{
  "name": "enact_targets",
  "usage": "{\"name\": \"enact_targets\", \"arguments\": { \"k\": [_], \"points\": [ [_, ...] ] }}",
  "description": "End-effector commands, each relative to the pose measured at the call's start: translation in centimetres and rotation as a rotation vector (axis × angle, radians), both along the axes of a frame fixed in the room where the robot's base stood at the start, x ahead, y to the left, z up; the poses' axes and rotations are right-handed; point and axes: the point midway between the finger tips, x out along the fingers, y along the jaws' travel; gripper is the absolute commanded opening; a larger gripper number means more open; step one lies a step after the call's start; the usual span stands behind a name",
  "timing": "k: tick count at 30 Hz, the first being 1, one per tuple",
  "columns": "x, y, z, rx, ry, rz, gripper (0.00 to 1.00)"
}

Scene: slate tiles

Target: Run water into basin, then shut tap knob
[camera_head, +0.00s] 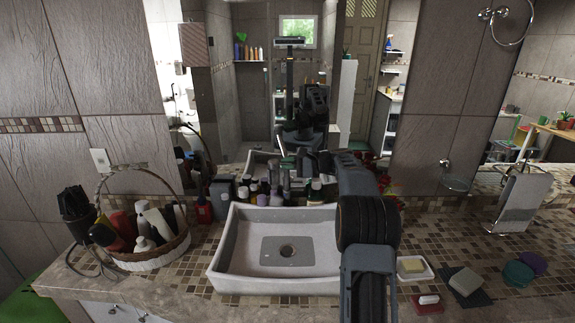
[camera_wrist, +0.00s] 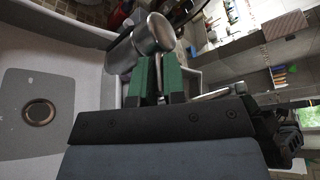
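The pale rectangular basin (camera_head: 222,262) stands on the counter, with a grey plate and round drain in its floor. No water shows in it. In the wrist view the basin (camera_wrist: 85,55) is at left with its drain. A shiny metal tap body (camera_wrist: 152,38) with a rounded end is just beyond my fingertips. My gripper (camera_wrist: 158,68) has green finger pads close together right at the tap, with a narrow gap between them. Whether they pinch a part of the tap is unclear. In the head view my arm covers the tap and the gripper.
Bottles and jars (camera_head: 270,192) crowd behind the basin. A wicker basket (camera_head: 150,258) of bottles is at left. A soap dish (camera_head: 414,278), a red-and-white brush (camera_head: 427,304) and a dark cloth (camera_head: 480,298) lie at right. A mirror (camera_head: 250,110) backs the counter.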

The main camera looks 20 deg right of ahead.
Motion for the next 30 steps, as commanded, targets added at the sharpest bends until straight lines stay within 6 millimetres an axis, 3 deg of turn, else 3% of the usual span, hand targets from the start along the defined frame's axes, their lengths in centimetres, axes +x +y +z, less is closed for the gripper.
{"name": "enact_targets", "arguments": {
  "k": [14,30],
  "points": [
    [-0.2,0.4,-0.4,-0.001,-0.004,-0.069,0.0],
    [-1.9,2.0,-0.3,0.002,-0.005,-0.537,0.0]
  ]
}}
